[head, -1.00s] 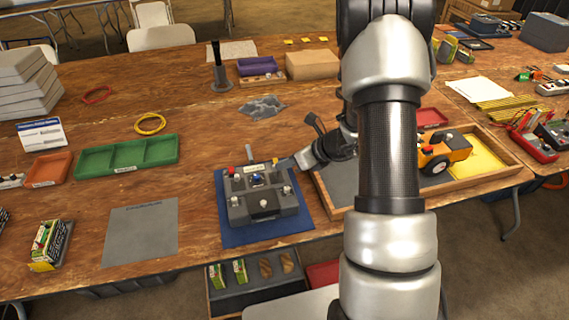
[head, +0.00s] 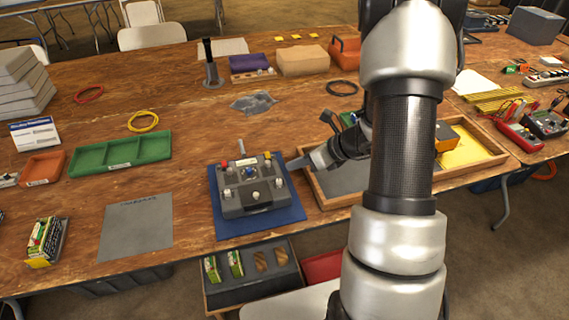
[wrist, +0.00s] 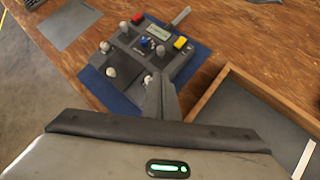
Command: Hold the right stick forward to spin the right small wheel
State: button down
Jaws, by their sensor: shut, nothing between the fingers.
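A grey control box (head: 240,208) with several knob-topped sticks, a red button, a yellow button and a small display sits on a blue mat (head: 283,215). My gripper (head: 289,166) is shut and empty, with its tip at the box's right edge. In the wrist view its dark fingers (wrist: 158,88) point at the box (wrist: 130,58), close to the white-knobbed right stick (wrist: 148,79). I cannot tell whether they touch it. An orange vehicle (head: 446,138) stands in a wooden tray, mostly hidden behind my arm; its wheels do not show.
The wooden tray (head: 490,160), with a grey and yellow floor, lies right of the box. A grey sheet (head: 137,230) and a green tray (head: 120,152) lie left.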

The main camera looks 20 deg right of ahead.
jog(key=v, duration=0.6)
jog(key=shift+s+p, duration=0.25)
jog(key=shift+p, duration=0.15)
jog(key=shift+d, duration=0.1)
jog(key=s+a+r+n+g+h, duration=0.1)
jog(key=s+a+r+n+g, duration=0.1)
jog(key=s+a+r+n, duration=0.65)
jog(key=s+a+r+n+g+h, duration=0.15)
jog(key=s+a+r+n, duration=0.3)
jog(key=r+n, duration=0.55)
jog(key=s+d+r+n+t+h, duration=0.35)
jog(key=s+n, duration=0.35)
jog(key=n, duration=0.5)
notch_tip(320, 180, up, 12)
jog(key=p, duration=1.2)
jog(key=shift+w+g+h, duration=0.2)
jog(key=shift+g+h, duration=0.1)
jog(key=shift+g, duration=0.1)
jog(key=shift+f+m, duration=0.1)
jog(key=shift+m, duration=0.15)
